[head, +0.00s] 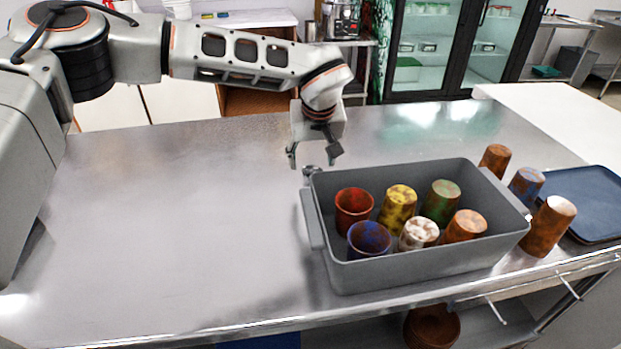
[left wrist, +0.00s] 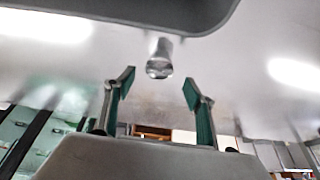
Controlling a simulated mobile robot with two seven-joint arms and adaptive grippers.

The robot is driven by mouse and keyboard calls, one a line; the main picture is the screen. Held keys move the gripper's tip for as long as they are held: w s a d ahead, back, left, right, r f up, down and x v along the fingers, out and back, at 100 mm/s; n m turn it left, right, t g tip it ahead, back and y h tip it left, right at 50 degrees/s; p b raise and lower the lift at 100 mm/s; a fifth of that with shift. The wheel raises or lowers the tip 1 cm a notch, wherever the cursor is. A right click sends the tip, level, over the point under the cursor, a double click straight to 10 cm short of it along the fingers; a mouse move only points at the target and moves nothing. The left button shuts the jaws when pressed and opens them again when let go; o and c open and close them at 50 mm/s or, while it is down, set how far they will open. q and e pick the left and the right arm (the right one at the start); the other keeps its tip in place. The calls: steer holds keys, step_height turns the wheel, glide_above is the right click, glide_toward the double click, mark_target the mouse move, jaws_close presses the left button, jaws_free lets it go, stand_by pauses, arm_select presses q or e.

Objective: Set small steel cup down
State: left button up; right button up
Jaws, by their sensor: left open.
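The small steel cup (head: 311,173) is by the back left corner of the grey tub, and it looks to be on the steel counter. It also shows in the left wrist view (left wrist: 159,57), beyond the fingertips and close to the tub wall. My left gripper (head: 315,155) is open and empty just above and behind the cup. In the left wrist view its two green-padded fingers (left wrist: 159,82) are spread wide, with the cup lined up with the gap between them. In the head view the cup is small and partly hard to make out. My right gripper is out of view.
The grey tub (head: 312,240) holds several coloured cups. More speckled cups (head: 549,227) stand to its right, beside dark blue trays (head: 590,203). The steel counter (head: 190,220) is clear left of the tub.

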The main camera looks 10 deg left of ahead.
mark_target(312, 171)
arm_select(q)
steer(key=x, duration=0.6)
steer(key=shift+d+f+b, duration=0.1)
steer(key=shift+b, duration=0.2)
steer(key=shift+c, duration=0.4)
steer(key=c, duration=1)
